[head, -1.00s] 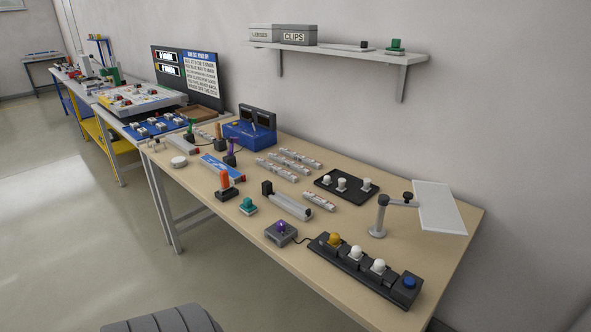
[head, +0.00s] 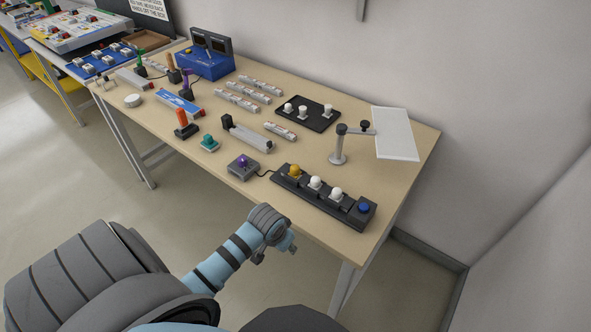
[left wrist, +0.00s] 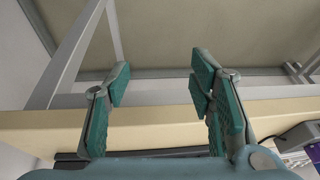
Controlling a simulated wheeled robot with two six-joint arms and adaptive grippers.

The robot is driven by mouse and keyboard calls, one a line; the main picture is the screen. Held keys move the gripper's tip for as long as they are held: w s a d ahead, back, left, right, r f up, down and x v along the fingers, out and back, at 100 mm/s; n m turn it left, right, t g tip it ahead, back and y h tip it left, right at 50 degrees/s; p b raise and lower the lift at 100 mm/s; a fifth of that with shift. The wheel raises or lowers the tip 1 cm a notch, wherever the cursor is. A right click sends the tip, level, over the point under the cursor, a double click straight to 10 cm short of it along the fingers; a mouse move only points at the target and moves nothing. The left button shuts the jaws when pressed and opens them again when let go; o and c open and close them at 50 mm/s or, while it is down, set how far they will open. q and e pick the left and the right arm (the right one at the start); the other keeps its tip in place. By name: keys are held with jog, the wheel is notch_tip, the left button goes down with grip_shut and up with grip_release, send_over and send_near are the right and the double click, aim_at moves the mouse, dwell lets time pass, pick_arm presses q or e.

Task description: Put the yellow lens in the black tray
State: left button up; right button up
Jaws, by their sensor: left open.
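The yellow lens (head: 295,171) sits upright at the left end of a long black strip (head: 326,205) near the table's front edge. Two white lenses stand beside it on the strip. The black tray (head: 322,124) lies flat further back on the table and bears white lenses. My left gripper (head: 280,250) is in front of the table's front edge, below the strip in the head view and apart from the yellow lens. In the left wrist view its two fingers (left wrist: 160,85) are spread with nothing between them. My right gripper is in neither view.
A blue button (head: 364,208) is at the strip's right end. A grey box with a purple top (head: 243,166) stands left of the strip. The table's front-right corner is bare.

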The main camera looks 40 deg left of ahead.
pick_arm(q)
jog(key=shift+n+t, duration=0.3)
jog(key=shift+n, duration=0.4)
jog(key=w+a+r, duration=0.1)
jog(key=w+r, duration=0.2)
jog(key=w+a+r, duration=0.2)
jog(key=w+r, duration=0.1)
jog(key=w+a+r, duration=0.2)
jog(key=w+r, duration=0.1)
jog(key=r, duration=0.1)
jog(key=shift+p, duration=0.3)
jog(key=n, duration=0.1)
send_near(295, 167)
jog(key=b+x, duration=0.2)
jog(key=x, duration=0.7)
jog(key=shift+f, duration=0.1)
jog(key=shift+w, duration=0.1)
jog(key=c, duration=1)
jog(key=shift+c, duration=0.2)
